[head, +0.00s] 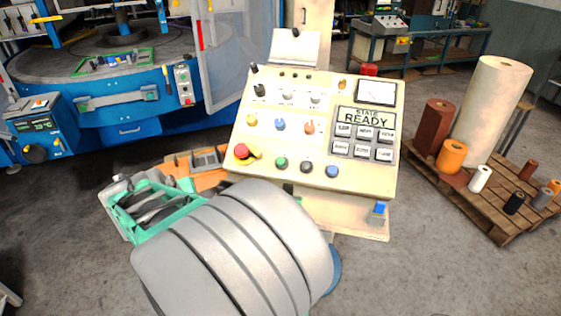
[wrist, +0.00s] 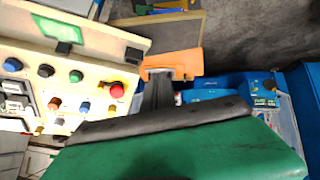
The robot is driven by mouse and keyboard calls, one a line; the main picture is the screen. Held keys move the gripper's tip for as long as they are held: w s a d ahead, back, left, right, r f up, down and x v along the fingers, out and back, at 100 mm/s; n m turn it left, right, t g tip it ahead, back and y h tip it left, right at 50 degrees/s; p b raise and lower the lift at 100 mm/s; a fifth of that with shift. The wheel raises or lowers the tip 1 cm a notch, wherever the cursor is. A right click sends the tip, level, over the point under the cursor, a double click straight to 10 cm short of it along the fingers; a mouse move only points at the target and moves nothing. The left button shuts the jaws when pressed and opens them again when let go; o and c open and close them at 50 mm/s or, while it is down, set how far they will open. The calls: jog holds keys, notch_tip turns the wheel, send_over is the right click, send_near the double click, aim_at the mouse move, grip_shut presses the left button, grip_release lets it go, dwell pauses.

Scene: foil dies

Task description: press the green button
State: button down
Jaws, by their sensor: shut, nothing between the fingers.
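The green button (head: 281,163) sits in the bottom row of the sloped beige control panel (head: 228,152), between the red button (head: 241,151) and a black button (head: 305,167). In the wrist view the green button (wrist: 75,76) is in plain sight at the left, with nothing on it. My gripper (wrist: 160,78) is shut and empty; its dark finger end shows to the right of the red button there, apart from the green button. In the head view my large grey arm link covers the area in front of the panel, and I cannot make out the fingertips.
A blue machine (head: 125,110) stands at the back left. A pallet (head: 488,217) with several rolls is at the right. Several other buttons surround the green one.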

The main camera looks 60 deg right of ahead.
aim_at(278, 160)
jog(key=s+d+m+g+h, duration=0.1)
jog(key=s+d+g+h, duration=0.1)
jog(key=d, duration=0.6)
jog(key=s+d+r+m+g+h, duration=0.1)
jog(key=s+d+g+h, duration=0.1)
jog(key=s+d+h, duration=0.2)
jog(key=s+d+r+m+g+h, duration=0.1)
jog(key=s+d+h, duration=0.1)
jog(key=s+d, duration=0.6)
jog(key=d, duration=0.5)
jog(key=shift+d+m+g+h, duration=0.15)
jog(key=shift+m+g+h, duration=0.15)
jog(key=shift+g+h, duration=0.1)
jog(key=shift+w+f, duration=0.1)
jog(key=d+f+b, duration=0.1)
jog(key=f, duration=0.1)
jog(key=d+f+b, duration=0.1)
jog(key=f, duration=0.1)
jog(key=d+f+b, duration=0.1)
jog(key=d+f, duration=0.1)
jog(key=shift+w+d+f, duration=0.1)
jog(key=shift+w+f, duration=0.2)
jog(key=shift+w, duration=0.1)
jog(key=shift+d+f+b, duration=0.25)
jog(key=shift+d+b, duration=0.1)
jog(key=shift+b, duration=0.05)
jog(key=shift+w+d+f+b, duration=0.1)
jog(key=shift+d+f+b, duration=0.2)
jog(key=shift+b, duration=0.3)
